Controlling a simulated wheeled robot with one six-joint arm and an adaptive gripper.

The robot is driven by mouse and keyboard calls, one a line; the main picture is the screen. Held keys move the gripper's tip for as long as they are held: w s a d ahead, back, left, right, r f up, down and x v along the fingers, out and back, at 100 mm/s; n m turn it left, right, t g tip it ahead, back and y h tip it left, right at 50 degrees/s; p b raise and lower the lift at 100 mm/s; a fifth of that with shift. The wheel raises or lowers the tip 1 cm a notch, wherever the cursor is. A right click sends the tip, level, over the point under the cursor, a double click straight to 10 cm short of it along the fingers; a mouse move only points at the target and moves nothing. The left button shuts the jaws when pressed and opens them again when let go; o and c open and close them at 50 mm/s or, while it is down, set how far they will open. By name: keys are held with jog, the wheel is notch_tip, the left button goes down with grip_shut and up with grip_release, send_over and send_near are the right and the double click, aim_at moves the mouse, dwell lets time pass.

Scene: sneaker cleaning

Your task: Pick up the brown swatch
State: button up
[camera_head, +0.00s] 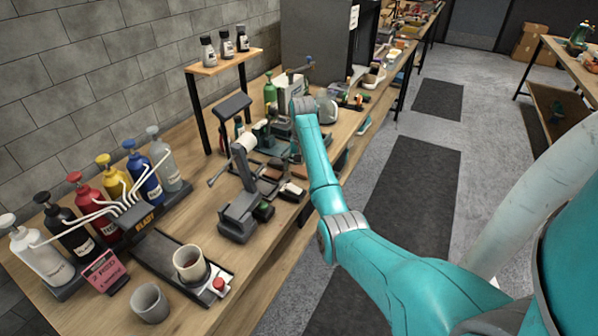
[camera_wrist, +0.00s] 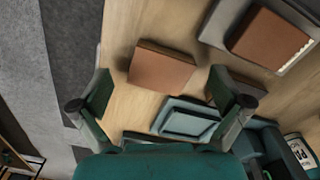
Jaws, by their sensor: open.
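A flat brown block (camera_wrist: 161,68), which looks like the brown swatch, lies on the wooden bench top in the wrist view. My gripper (camera_wrist: 165,92) is open and empty, with one finger on each side of the picture and the block showing between and just past the fingertips. The fingers do not touch it. A second, darker brown piece (camera_wrist: 267,37) lies on a grey-and-white holder at the upper right. In the head view, small brown pieces (camera_head: 271,173) show on the bench near my arm's end; the gripper itself is hard to make out there.
A grey-teal tray (camera_wrist: 186,120) lies close beside the block. The bench's edge (camera_wrist: 116,40) and grey floor are at the left of the wrist view. In the head view, a dark stand (camera_head: 240,214), pump bottles (camera_head: 102,196) and a cup (camera_head: 189,262) occupy the bench.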

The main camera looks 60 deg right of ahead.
jog(key=c, duration=0.9)
jog(key=shift+c, duration=0.2)
jog(key=shift+r, duration=0.1)
